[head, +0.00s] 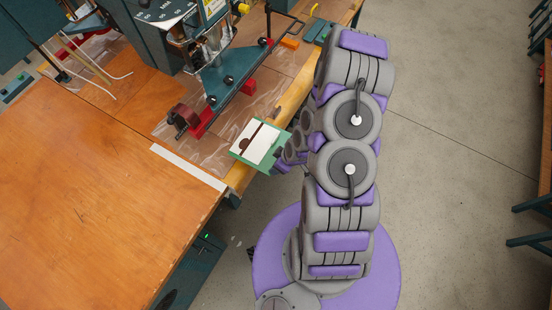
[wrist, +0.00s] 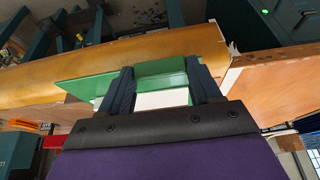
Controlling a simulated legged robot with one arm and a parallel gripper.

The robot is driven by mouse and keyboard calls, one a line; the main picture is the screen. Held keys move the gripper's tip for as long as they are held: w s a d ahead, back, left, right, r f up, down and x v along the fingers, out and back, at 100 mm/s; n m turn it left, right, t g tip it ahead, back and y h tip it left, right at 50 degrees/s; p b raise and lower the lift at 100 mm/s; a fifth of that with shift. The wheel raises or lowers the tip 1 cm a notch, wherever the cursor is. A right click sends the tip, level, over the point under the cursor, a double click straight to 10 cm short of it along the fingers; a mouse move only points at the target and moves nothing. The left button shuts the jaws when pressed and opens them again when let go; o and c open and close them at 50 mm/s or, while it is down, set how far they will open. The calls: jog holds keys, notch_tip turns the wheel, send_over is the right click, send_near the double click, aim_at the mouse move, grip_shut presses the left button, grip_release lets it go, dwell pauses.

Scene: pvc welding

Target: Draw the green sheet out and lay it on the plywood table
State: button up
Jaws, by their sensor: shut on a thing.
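The green sheet (head: 239,155) is at the front edge of the wooden work surface beside the machine, with a white piece (head: 255,136) bearing a dark brown stripe and patch on top. My gripper (head: 279,163) is shut on the sheet's right edge. In the wrist view the green sheet (wrist: 90,87) spans between the fingers of my gripper (wrist: 160,82), and part of the white piece (wrist: 162,99) shows. I cannot tell whether the sheet touches the surface. The plywood table (head: 95,205) fills the left of the head view, its top largely bare.
A teal machine (head: 228,80) with red parts stands just behind the sheet. A pale strip (head: 188,167) lies between the plywood table and the machine's bench. White rods (head: 88,58) lie at the back left. Open concrete floor (head: 455,140) is to the right.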

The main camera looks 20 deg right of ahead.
jog(key=s+d+p, duration=0.5)
jog(key=s+d, duration=0.1)
jog(key=s, duration=0.2)
jog(key=shift+s+d, duration=0.2)
jog(key=shift+s, duration=0.1)
dwell(1.0)
jog(key=shift+s, duration=0.1)
